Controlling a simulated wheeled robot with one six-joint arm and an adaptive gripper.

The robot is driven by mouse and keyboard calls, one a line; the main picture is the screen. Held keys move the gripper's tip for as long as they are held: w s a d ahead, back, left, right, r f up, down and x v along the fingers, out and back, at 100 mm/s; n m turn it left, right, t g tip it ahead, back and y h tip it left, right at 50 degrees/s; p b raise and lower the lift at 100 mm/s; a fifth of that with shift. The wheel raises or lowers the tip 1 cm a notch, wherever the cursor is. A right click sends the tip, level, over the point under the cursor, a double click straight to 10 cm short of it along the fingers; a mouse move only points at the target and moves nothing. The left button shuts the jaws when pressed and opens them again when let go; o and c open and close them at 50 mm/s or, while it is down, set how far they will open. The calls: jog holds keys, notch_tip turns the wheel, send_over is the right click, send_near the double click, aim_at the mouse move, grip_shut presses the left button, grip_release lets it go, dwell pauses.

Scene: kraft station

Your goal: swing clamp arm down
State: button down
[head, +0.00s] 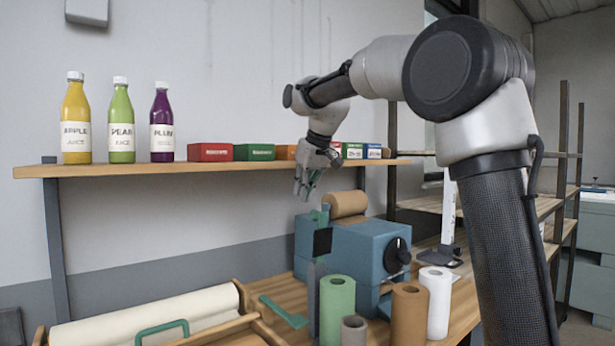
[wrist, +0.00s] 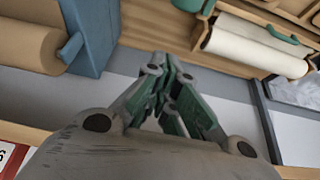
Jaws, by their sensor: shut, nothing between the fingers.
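A blue machine (head: 370,250) with a black knob (head: 398,252) stands on the wooden bench. At its left, a teal upright piece (head: 320,216) with a black block (head: 322,242) may be the clamp arm; I cannot tell for sure. My gripper (head: 303,188) hangs in front of the shelf, a little above and left of this piece, with its fingers shut and empty. In the wrist view, the fingertips (wrist: 168,66) meet over the gap between bench and shelf. The machine's blue side (wrist: 92,35) is at upper left there, apart from the fingers.
Green (head: 337,300), brown (head: 409,305) and white (head: 437,295) rolls stand in front. A shelf (head: 110,168) holds bottles and small boxes. A white roll (head: 150,312) lies at lower left.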

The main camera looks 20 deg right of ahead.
jog(key=s+f, duration=0.1)
jog(key=s+d+f, duration=0.1)
jog(key=shift+s+f, duration=0.35)
jog(key=shift+d, duration=0.1)
dwell(0.3)
